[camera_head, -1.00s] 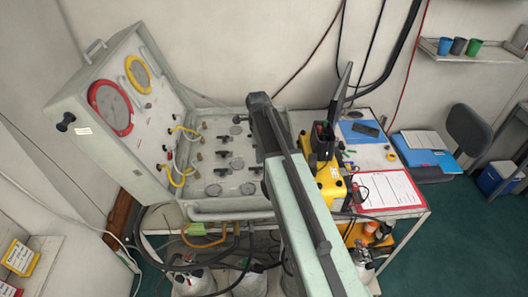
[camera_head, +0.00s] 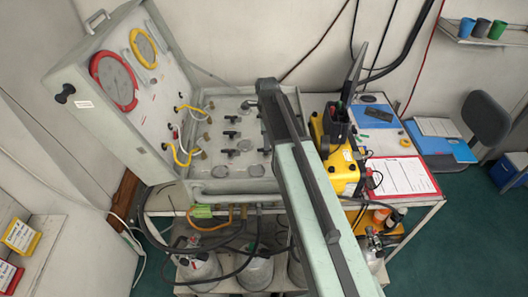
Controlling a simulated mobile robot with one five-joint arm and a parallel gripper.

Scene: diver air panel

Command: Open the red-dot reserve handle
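The diver air panel (camera_head: 215,187) is an open grey case on a bench. Its raised lid carries a red-ringed gauge (camera_head: 113,81) and a yellow-ringed gauge (camera_head: 143,47). Several black T-shaped handles, one of them this handle (camera_head: 228,134), sit on the flat lower panel. No red dot can be made out on any handle at this size. My arm reaches from the bottom of the picture over the panel's right side and hides part of it. My gripper's fingers cannot be made out, hidden behind the arm.
A yellow case (camera_head: 343,172) stands right of the panel, close to my arm. A red-edged clipboard (camera_head: 400,176) lies at the bench's right. Gas cylinders (camera_head: 198,265) and hoses fill the space below. A grey chair (camera_head: 486,117) stands at the far right.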

